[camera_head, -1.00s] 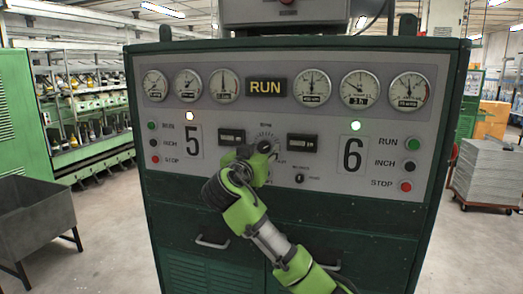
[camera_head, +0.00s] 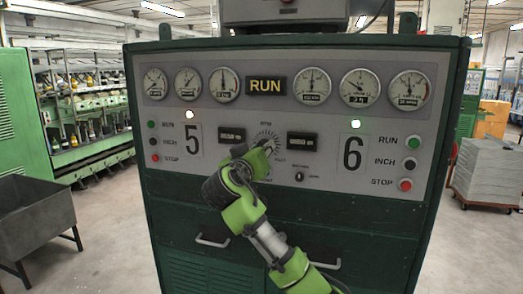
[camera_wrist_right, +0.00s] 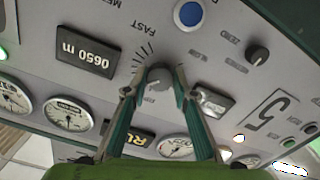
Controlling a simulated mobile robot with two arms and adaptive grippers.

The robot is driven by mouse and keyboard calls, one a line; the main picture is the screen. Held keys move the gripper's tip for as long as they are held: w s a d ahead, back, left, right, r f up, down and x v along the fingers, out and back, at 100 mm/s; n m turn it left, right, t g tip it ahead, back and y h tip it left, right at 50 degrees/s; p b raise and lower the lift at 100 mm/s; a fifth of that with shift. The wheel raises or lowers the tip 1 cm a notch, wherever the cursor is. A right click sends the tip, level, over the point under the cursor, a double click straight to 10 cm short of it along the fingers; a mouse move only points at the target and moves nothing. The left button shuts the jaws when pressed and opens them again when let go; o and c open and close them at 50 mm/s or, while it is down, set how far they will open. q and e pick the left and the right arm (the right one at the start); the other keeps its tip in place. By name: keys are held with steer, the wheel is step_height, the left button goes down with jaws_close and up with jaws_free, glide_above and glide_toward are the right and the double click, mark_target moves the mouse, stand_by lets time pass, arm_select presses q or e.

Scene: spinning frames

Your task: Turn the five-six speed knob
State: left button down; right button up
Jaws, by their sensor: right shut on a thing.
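In the head view the right gripper (camera_head: 267,148) is at the dial and hides most of the knob. My left gripper is not in view.
Two black counters (camera_head: 232,134) (camera_head: 302,141) flank the dial. A blue button (camera_wrist_right: 188,14) and a black selector knob (camera_wrist_right: 258,53) are close by in the wrist view. Round gauges and a RUN sign (camera_head: 266,86) line the panel top. Drawer handles (camera_head: 212,241) stick out below.

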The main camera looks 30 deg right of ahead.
steer(key=shift+r+n+p, duration=0.2)
steer(key=shift+n+p, duration=2.15)
steer(key=shift+n, duration=7.75)
steer(key=o, duration=1.1)
